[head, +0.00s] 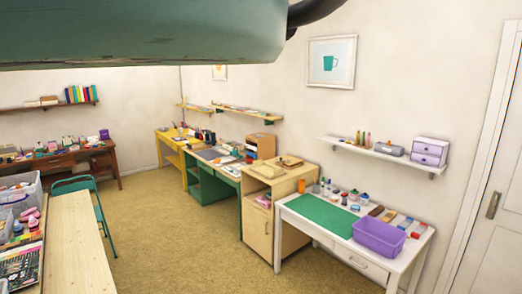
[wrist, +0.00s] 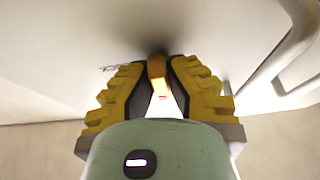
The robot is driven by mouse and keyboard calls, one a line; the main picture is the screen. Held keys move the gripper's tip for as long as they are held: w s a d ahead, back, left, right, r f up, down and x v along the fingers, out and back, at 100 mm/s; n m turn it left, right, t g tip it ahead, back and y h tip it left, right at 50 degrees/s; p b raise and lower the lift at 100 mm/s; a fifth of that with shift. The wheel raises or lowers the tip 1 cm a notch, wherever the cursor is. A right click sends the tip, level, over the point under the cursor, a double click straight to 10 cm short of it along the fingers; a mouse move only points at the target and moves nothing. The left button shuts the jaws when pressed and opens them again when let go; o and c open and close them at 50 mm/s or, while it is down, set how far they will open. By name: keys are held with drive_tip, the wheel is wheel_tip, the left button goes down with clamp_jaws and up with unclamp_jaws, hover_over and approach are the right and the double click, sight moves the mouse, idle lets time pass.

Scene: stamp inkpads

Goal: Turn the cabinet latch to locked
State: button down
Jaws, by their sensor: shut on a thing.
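In the wrist view a small orange-brown latch (wrist: 156,68) stands out from a pale cabinet face (wrist: 60,55). My gripper (wrist: 158,82), with yellow ridged fingers, is shut on the latch, one finger on each side of it. The latch's long side runs up and down in the picture. Small dark lettering (wrist: 112,68) is on the face just left of the fingers, too small and partly covered to read. The fingers hide the area around the latch. Neither gripper nor latch can be made out in the head view.
A pale bar handle (wrist: 285,60) sits right of my gripper in the wrist view. The head view shows a white desk (head: 385,272) with a purple bin (head: 379,237), a wooden cabinet (head: 259,232), a green chair (head: 75,185) and open floor (head: 170,235).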

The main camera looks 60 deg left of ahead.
drive_tip(key=shift+m, duration=0.3)
drive_tip(key=m, duration=0.1)
drive_tip(key=m+g+b, duration=0.1)
drive_tip(key=shift+w+r+m+g, duration=0.1)
drive_tip(key=shift+w+m+g, duration=0.1)
drive_tip(key=shift+m+g, duration=0.1)
drive_tip(key=m+g, duration=0.1)
drive_tip(key=m, duration=0.1)
drive_tip(key=m+g+b, duration=0.1)
drive_tip(key=m, duration=0.2)
drive_tip(key=shift+s+g+y, duration=0.1)
drive_tip(key=shift+g+y, duration=0.2)
drive_tip(key=m+g+y+b, duration=0.1)
drive_tip(key=m+g+b, duration=0.1)
drive_tip(key=m, duration=0.3)
drive_tip(key=m+y+b, duration=0.1)
drive_tip(key=m, duration=0.1)
drive_tip(key=m+g+y, duration=0.1)
drive_tip(key=m, duration=0.2)
drive_tip(key=shift+r+b, duration=0.1)
drive_tip(key=shift+b, duration=0.25)
drive_tip(key=shift+s+d+m+y+b, duration=0.15)
drive_tip(key=shift+m+y+b, duration=0.55)
drive_tip(key=shift+m, duration=1.3)
